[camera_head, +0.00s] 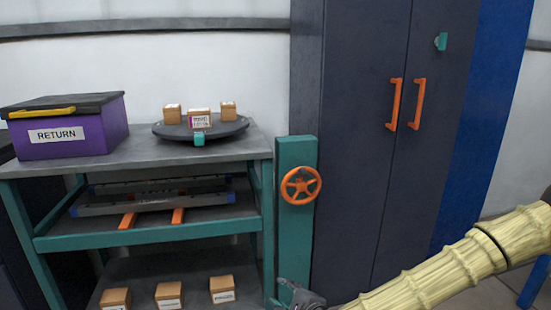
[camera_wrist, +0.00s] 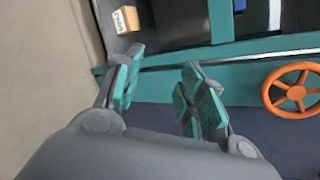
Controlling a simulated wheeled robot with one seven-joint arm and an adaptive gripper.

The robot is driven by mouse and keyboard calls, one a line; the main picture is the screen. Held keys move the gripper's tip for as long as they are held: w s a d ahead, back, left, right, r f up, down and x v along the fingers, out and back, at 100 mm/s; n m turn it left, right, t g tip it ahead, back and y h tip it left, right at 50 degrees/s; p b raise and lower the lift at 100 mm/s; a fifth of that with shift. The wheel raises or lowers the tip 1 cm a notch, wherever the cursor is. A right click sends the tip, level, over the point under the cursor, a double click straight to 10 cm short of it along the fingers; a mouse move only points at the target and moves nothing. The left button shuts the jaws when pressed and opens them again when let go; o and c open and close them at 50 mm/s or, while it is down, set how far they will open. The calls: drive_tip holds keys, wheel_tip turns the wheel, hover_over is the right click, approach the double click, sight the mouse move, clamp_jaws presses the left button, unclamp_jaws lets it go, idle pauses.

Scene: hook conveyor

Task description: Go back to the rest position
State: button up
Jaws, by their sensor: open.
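My gripper (camera_wrist: 158,95) is open and empty in the wrist view, its two teal-padded fingers apart with nothing between them. In the head view only part of my gripper (camera_head: 300,296) shows at the bottom edge, in front of the foot of the teal post. My pale yellow arm reaches in from the lower right. An orange handwheel (camera_head: 301,185) on the teal post (camera_head: 296,225) is above my gripper. The handwheel also shows at the right of the wrist view (camera_wrist: 272,98).
A teal shelf unit (camera_head: 150,236) stands at left, with a purple RETURN box (camera_head: 75,133), a round dark turntable (camera_head: 230,128) bearing small cartons, and cartons (camera_head: 168,294) on the lowest shelf. A dark cabinet (camera_head: 355,190) with orange handles stands behind. Floor shows at lower right.

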drive_tip(key=s+d+f+n+g+h, duration=0.25)
drive_tip(key=s+f+n+g, duration=0.6)
drive_tip(key=s+f, duration=1.25)
drive_tip(key=s+d+f+n+g+h, duration=0.1)
drive_tip(key=s+d+f+n+h, duration=0.1)
drive_tip(key=s+d+f+n, duration=0.45)
drive_tip(key=s+d+f+n+g+h, duration=0.2)
drive_tip(key=s+d+f+n, duration=0.15)
drive_tip(key=s+d, duration=0.6)
wheel_tip(320, 180, up, 30)
drive_tip(key=w+d+p, duration=0.1)
drive_tip(key=p, duration=3)
drive_tip(key=shift+d+r+n, duration=0.25)
drive_tip(key=shift+n, duration=0.1)
drive_tip(key=shift+w, duration=0.1)
